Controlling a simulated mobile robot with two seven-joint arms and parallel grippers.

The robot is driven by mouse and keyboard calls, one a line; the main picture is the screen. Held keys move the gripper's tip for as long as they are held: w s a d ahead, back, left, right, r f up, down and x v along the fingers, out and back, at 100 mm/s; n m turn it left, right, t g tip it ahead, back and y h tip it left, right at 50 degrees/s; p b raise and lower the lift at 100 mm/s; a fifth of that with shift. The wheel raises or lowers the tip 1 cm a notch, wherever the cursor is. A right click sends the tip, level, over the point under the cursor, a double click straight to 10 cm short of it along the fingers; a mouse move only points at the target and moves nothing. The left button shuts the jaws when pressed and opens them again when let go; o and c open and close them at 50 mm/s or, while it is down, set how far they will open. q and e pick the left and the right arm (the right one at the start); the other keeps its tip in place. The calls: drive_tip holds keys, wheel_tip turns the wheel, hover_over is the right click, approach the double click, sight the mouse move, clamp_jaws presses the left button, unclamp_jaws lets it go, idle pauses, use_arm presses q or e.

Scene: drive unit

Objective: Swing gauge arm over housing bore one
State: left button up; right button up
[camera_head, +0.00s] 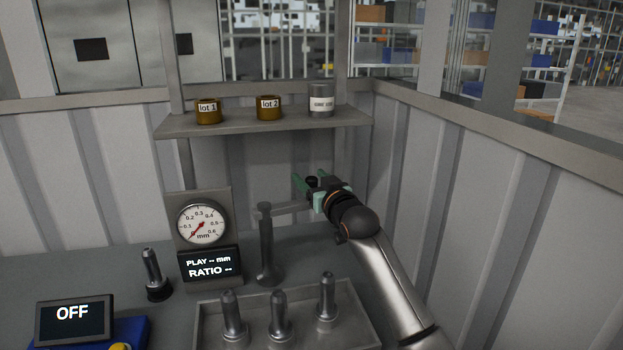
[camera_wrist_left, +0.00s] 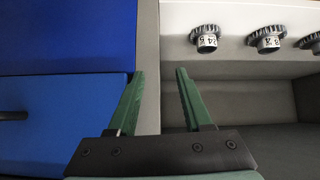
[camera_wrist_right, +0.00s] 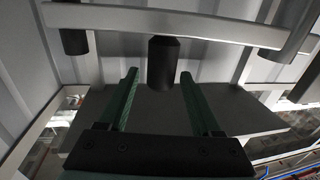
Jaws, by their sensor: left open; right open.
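The gauge arm (camera_head: 291,209) is a grey bar reaching right from the top of a dark upright post (camera_head: 266,245). It also shows in the right wrist view (camera_wrist_right: 120,20), with a dark cylindrical knob (camera_wrist_right: 163,62) on it. My right gripper (camera_head: 310,181) is at the arm's right end, open, its green fingers on either side of the knob with gaps visible. The dial gauge (camera_head: 202,224) has its red needle near the low end; the display (camera_head: 209,266) reads PLAY -- mm, RATIO --. My left gripper (camera_wrist_left: 155,72) is open and empty. I cannot identify housing bore one.
A tray (camera_head: 203,335) holds three upright metal pins; another pin (camera_head: 152,275) stands left. A screen (camera_head: 73,318) reads OFF. A shelf (camera_head: 240,124) carries lot 1 and lot 2 tins and a grey can. The left wrist view shows blue fronts (camera_wrist_left: 60,100) and labelled dark gears (camera_wrist_left: 205,38).

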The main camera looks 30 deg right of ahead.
drive_tip(key=shift+c, duration=0.4)
clamp_jaws()
idle(0.9)
